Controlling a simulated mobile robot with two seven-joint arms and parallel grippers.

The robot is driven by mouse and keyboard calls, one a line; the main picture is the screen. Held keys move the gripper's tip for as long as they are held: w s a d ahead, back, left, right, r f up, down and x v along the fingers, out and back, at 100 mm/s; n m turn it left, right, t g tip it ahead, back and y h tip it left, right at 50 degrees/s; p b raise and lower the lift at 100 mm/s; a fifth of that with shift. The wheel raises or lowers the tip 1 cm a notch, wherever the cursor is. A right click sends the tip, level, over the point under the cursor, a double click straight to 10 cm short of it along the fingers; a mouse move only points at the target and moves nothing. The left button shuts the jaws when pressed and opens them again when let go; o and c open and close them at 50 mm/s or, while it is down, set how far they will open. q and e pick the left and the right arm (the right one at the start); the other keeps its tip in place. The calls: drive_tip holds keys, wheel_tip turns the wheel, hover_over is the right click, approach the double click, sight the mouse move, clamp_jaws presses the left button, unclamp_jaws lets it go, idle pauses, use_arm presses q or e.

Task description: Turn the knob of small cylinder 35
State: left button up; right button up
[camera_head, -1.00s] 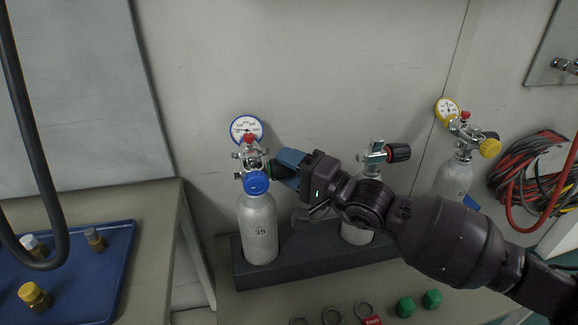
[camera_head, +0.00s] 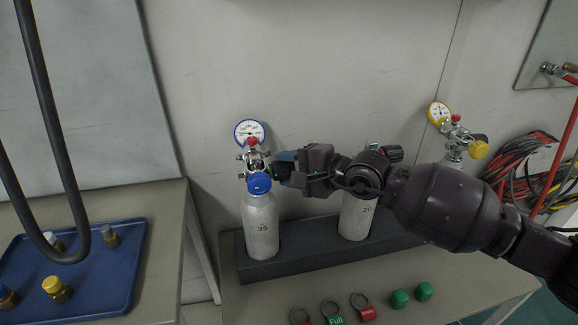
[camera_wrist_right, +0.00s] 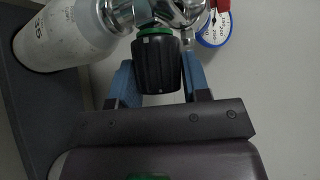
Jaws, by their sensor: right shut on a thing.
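Small cylinder 35 (camera_head: 261,228) stands upright in the dark rack at the left, its number facing me. It has a blue cap (camera_head: 259,183) and a blue-rimmed gauge (camera_head: 249,132) on its valve. Its black knob (camera_wrist_right: 158,66) with a green ring sits between the blue fingers of my right gripper (camera_wrist_right: 160,82) in the wrist view. My right gripper (camera_head: 281,171) is shut on this knob, coming from the right side of the valve in the head view. The cylinder also shows in the wrist view (camera_wrist_right: 62,36), at upper left. My left gripper is not in view.
Another cylinder (camera_head: 356,217) stands in the rack (camera_head: 310,258), partly behind my right arm. A third cylinder valve with a yellow cap (camera_head: 478,150) is further right. Rings with tags and green caps (camera_head: 399,298) lie in front. A blue tray (camera_head: 120,285) is at left.

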drive_tip(key=shift+m, duration=0.3)
idle(0.4)
drive_tip(key=o, duration=0.9)
drive_tip(key=v, duration=0.5)
drive_tip(key=p+v, duration=0.1)
drive_tip(key=v, duration=0.4)
drive_tip(key=shift+s+d+r, duration=0.1)
drive_tip(key=shift+d+r, duration=0.2)
drive_tip(key=shift+r, duration=0.05)
